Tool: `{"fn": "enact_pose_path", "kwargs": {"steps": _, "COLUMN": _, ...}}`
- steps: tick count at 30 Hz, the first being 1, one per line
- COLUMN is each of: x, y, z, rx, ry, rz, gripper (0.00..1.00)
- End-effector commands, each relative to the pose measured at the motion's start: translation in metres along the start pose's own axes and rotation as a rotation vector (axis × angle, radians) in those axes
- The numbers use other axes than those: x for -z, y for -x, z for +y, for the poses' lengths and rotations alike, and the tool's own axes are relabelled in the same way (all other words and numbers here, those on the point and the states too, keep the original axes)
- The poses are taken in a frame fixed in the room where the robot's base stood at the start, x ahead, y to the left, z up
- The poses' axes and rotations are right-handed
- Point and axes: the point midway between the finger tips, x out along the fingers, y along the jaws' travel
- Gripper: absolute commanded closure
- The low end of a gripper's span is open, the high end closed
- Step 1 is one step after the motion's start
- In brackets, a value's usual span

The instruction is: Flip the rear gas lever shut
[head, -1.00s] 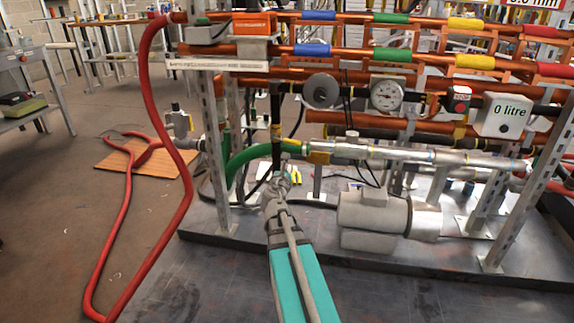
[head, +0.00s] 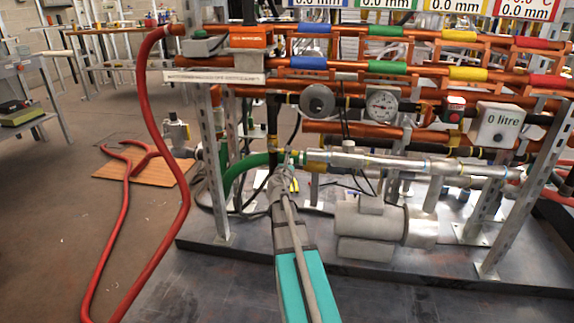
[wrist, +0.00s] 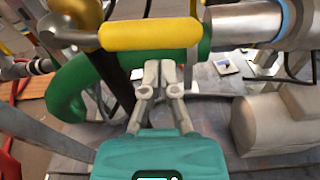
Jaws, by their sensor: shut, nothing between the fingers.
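A yellow lever handle (wrist: 150,34) lies level across the upper middle of the wrist view, in front of a green pipe section. It joins a metal pivot (wrist: 75,34) at its left. In the head view a small yellow part (head: 317,157) on the silver pipe seems to be this handle. My gripper (wrist: 160,66) is shut and empty, with its fingertips just below the handle's right half in the wrist view. I cannot tell whether they touch it. In the head view my gripper (head: 285,160) reaches the left end of the silver pipe, and its fingertips are hard to make out.
A green hose (head: 240,172) curves left of my gripper. A silver pipe (head: 410,164) runs right, above a grey motor (head: 370,225). Copper pipes and gauges stack above. A red hose (head: 150,110) hangs at left. The floor in front is clear.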

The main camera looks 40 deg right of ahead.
Motion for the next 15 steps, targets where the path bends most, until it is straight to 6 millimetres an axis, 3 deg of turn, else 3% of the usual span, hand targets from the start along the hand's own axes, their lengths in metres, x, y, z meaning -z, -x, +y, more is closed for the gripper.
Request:
{"fn": "enact_pose_path", "kwargs": {"steps": 6, "x": -0.0135, "y": 0.0046, "z": 0.0001, "rx": 0.0, "ry": 0.0, "rz": 0.0, "gripper": 1.0}}
{"fn": "enact_pose_path", "kwargs": {"steps": 15, "x": -0.0159, "y": 0.0057, "z": -0.0001, "rx": 0.0, "ry": 0.0, "rz": 0.0, "gripper": 1.0}}
